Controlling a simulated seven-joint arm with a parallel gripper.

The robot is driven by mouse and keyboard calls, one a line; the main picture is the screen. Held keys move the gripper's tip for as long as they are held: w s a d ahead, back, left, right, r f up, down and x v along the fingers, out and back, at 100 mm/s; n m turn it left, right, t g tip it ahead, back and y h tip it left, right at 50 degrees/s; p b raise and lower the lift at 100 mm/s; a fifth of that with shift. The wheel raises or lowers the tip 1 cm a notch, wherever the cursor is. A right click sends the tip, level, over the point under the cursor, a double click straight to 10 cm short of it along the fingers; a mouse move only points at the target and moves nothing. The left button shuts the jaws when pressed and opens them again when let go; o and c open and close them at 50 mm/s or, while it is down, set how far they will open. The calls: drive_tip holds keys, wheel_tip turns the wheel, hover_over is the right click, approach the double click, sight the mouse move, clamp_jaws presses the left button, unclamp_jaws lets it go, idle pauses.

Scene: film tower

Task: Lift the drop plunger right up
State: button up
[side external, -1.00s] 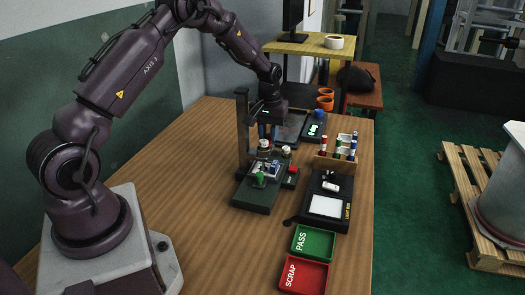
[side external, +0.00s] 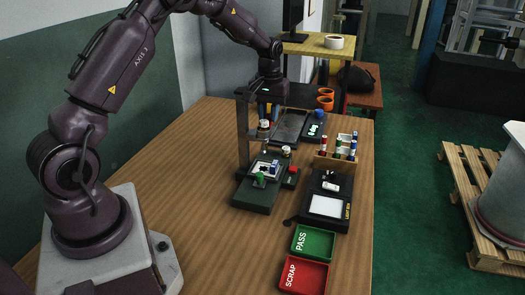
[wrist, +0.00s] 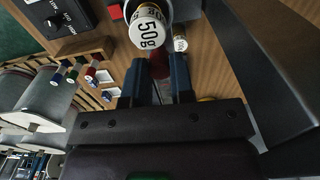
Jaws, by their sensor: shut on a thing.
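The drop plunger (side external: 264,129), with a pale, dark-banded weight on it, hangs beside the upright post (side external: 242,130) of the film tower, clear above the tower's base (side external: 255,195). My gripper (side external: 268,112) is at the plunger, near the top of the post, with its blue fingers pointing down. In the wrist view, my gripper (wrist: 163,80) is shut on a dark reddish part between its fingers. A weight marked 50g (wrist: 148,28) sits just beyond the fingertips there. The exact contact is partly hidden.
A second weight (side external: 286,151) stands by the tower, near a red button (side external: 292,170). A green knob (side external: 259,177) is at the tower's front. The light box (side external: 325,206), green PASS tray (side external: 313,243) and red SCRAP tray (side external: 303,274) lie toward the front. The table's left side is clear.

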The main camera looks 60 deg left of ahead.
drive_tip(key=shift+r, duration=3.05)
drive_tip(key=o, duration=0.7)
drive_tip(key=shift+o, duration=0.2)
drive_tip(key=shift+r, duration=2.45)
drive_tip(key=s+d+r+m+t, duration=0.2)
drive_tip(key=s+d+r+m, duration=0.2)
drive_tip(key=s+d+r, duration=0.65)
drive_tip(key=s+d+f+m+t, duration=0.1)
drive_tip(key=s+d+m, duration=0.1)
drive_tip(key=s+d, duration=0.3)
drive_tip(key=s+d+f+m+t, duration=0.2)
drive_tip(key=s+d, duration=0.3)
drive_tip(key=s, duration=0.4)
drive_tip(key=shift+f+m+t, duration=0.25)
drive_tip(key=shift+m+t, duration=0.05)
drive_tip(key=shift+m, duration=0.2)
